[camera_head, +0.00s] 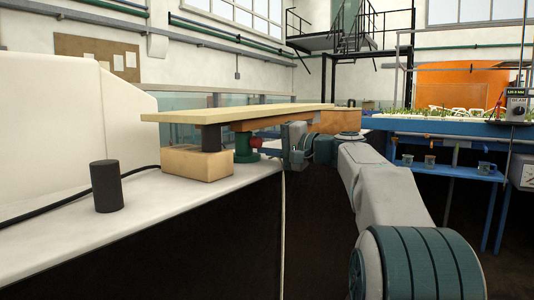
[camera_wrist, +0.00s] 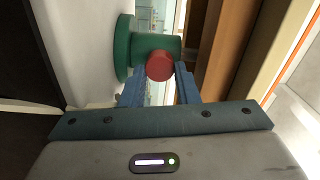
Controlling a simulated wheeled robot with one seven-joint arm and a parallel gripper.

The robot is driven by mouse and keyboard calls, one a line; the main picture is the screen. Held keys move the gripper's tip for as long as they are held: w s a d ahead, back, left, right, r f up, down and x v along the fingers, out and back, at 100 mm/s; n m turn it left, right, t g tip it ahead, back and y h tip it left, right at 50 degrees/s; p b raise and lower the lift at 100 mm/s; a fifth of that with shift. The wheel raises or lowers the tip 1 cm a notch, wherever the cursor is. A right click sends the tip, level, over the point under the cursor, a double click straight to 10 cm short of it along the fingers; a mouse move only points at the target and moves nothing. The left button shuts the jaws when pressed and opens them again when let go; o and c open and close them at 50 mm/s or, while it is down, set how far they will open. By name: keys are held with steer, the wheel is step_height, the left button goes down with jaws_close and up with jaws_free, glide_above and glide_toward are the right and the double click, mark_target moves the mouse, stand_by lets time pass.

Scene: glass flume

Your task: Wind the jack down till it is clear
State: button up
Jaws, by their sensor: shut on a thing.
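The green jack (camera_head: 243,148) stands on the pale ledge under a long board (camera_head: 230,113). In the wrist view the jack (camera_wrist: 123,48) lies sideways in the picture, with its round red knob (camera_wrist: 160,66) towards me. My gripper (camera_head: 284,149) reaches in from the right at the knob's height. In the wrist view my gripper's blue fingers (camera_wrist: 159,84) are shut on the red knob, one on each side. I cannot tell whether the jack's top touches the wood above it.
A dark post (camera_head: 211,138) on a wooden block (camera_head: 197,162) stands under the board, left of the jack. A loose-standing black cylinder (camera_head: 106,186) is nearer on the ledge (camera_head: 150,215), with a black cable behind it. A blue bench (camera_head: 440,126) stands at right.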

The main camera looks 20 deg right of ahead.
steer(key=shift+f+n+b, duration=0.1)
steer(key=shift+n+b, duration=0.25)
steer(key=shift+n, duration=0.25)
steer(key=o, duration=1)
